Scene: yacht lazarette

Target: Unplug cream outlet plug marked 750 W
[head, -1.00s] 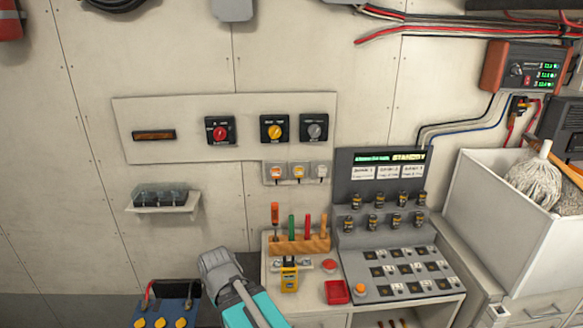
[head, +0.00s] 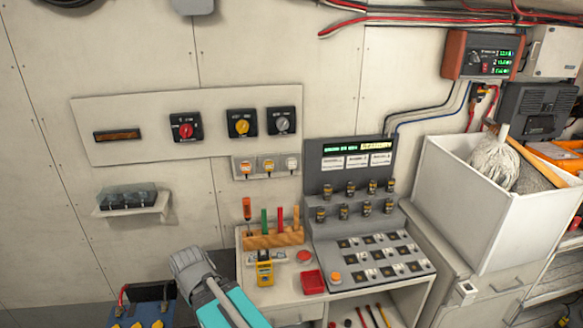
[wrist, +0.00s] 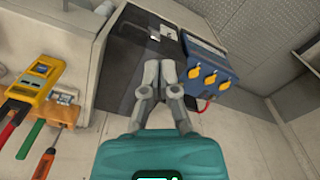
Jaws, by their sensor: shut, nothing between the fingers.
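A strip of three outlets (head: 235,168) is on the wall panel's lower right. Two orange plugs, a left one (head: 246,168) and a middle one (head: 268,166), sit in it. A cream plug (head: 291,164) sits in the right outlet; its marking is too small to read. My gripper (wrist: 160,72) is shut and empty in the wrist view, pointing toward a dark cabinet and a blue battery box. The plugs do not show in the wrist view. In the head view my arm is at the bottom, below and left of the outlets, well apart from them.
A tool block (head: 273,240) with upright handles and a yellow meter (head: 264,268) stand on the bench below the outlets. A control console (head: 350,200) is to their right. A blue battery box (wrist: 205,78) is at lower left in the head view.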

